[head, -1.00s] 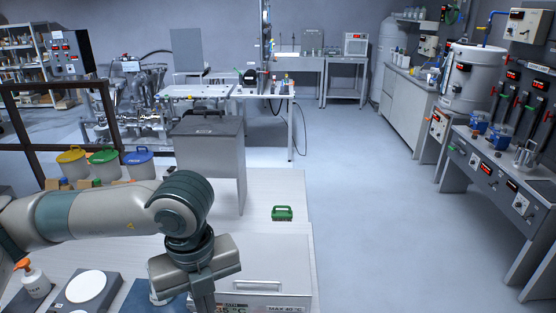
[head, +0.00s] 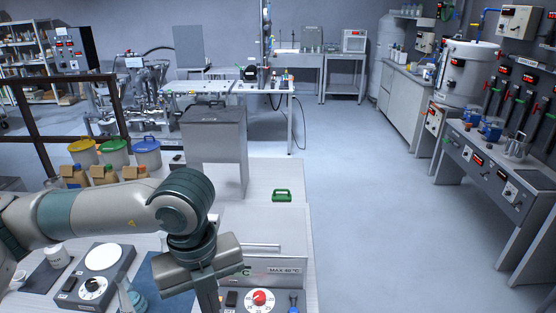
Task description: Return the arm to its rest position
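My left arm comes in from the left in the head view and bends down at the wrist. My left gripper (head: 207,296) points down at the bottom of the picture, in front of a grey box with a handle and a "MAX 40 °C" label (head: 275,270). Its fingertips are cut off or hidden, so I cannot tell whether it is open or shut. My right gripper is not in view.
A hot plate with a dial (head: 100,265) stands left of the gripper. A grey hopper box (head: 215,135) stands behind the arm. A green-handled item (head: 282,196) lies on the bench. Lidded bins (head: 115,152) stand at the left. The floor (head: 370,190) to the right is clear.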

